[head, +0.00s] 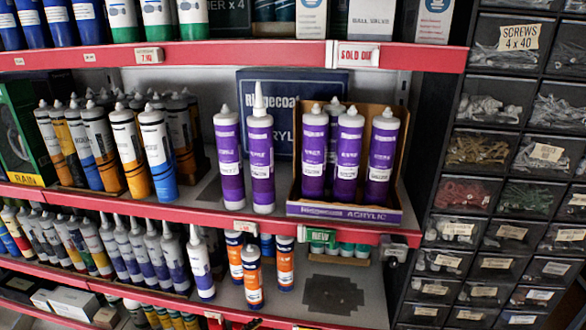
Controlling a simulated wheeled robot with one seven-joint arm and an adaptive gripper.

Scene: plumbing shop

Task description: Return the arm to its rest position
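My arm and my gripper do not show in the head view, so I cannot see the arm's pose or whether the gripper is open or shut. The view faces a shop shelf with red edges (200,205). Two purple cartridges (261,160) stand upright on the middle shelf, one with a longer nozzle. Beside them several purple cartridges (348,160) stand in an open cardboard display box (345,212) labelled ACRYLIC.
Orange, yellow and blue cartridges (98,150) crowd the middle shelf's left. White-and-blue (200,265) and orange cartridges (252,277) stand on the lower shelf, beside a bare area with a dark patch (333,293). Small-parts drawers (490,150) fill the right.

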